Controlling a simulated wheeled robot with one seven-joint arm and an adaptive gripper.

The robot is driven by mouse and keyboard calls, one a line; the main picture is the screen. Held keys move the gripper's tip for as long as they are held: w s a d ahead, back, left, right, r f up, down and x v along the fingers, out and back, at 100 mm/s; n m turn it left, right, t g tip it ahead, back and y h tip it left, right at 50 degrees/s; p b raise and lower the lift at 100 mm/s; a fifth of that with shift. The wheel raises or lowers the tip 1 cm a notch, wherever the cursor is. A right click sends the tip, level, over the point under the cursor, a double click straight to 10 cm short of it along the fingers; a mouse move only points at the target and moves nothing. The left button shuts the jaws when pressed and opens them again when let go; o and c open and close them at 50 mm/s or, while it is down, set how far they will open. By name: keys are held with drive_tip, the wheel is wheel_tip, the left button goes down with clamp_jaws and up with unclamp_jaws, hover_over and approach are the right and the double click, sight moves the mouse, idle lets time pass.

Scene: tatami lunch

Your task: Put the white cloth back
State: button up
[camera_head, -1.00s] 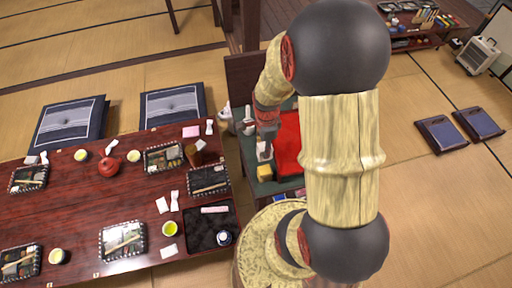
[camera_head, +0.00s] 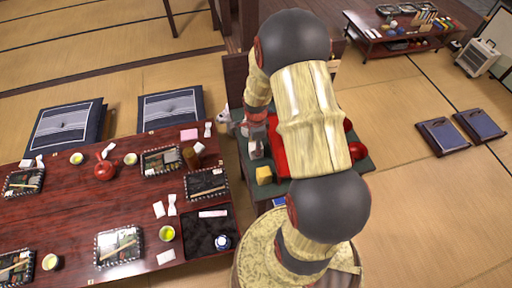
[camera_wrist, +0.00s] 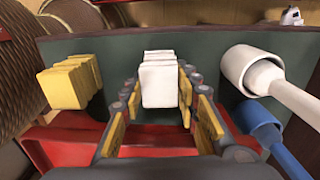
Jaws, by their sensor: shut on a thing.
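The white cloth (camera_wrist: 158,80) is a small folded block in the middle of the wrist view, between the fingertips of my gripper (camera_wrist: 160,95). My gripper is shut on it. In the head view the white cloth (camera_head: 256,149) shows just below my gripper (camera_head: 256,137), over the left part of the dark green-topped stand (camera_head: 246,178). I cannot tell whether it touches the surface. A similar yellow folded cloth (camera_wrist: 72,82) lies left of it in the wrist view and nearer the camera in the head view (camera_head: 264,174).
A white cup-ended tool (camera_wrist: 250,70) and a blue one (camera_wrist: 258,122) lie on the right in the wrist view. A red thing (camera_head: 279,152) lies on the stand beside my gripper. The dark red table (camera_head: 60,215) with lunch trays stands close on the left.

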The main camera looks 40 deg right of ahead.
drive_tip(key=shift+r, duration=0.1)
drive_tip(key=o, duration=1.2)
